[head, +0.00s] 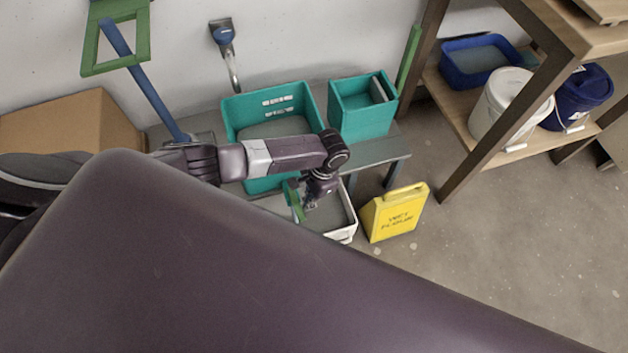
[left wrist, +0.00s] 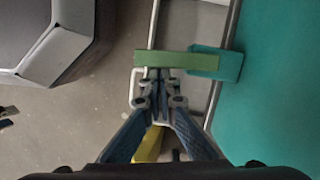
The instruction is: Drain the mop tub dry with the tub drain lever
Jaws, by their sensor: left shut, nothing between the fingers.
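The mop tub (head: 235,113) is a large teal tub on a low grey bench. A grey surface shows inside it, and my arm hides part of its front. The drain lever (left wrist: 190,60) is a green bar beside a teal spout (left wrist: 229,65) on the tub's front; in the head view the lever (head: 294,202) is partly covered by my gripper. My left gripper (left wrist: 160,75) is shut and empty, its fingertips at the green bar, seemingly against it. It also shows in the head view (head: 303,207). A white-rimmed tray (head: 343,236) sits below the spout. My right gripper is not in view.
A smaller teal box (head: 362,112) stands right of the tub. A yellow wet-floor sign (head: 393,215) stands right of the tray. A wooden shelf (head: 452,113) with a blue basin (head: 452,72) and buckets is at the right. Floor between sign and shelf is clear.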

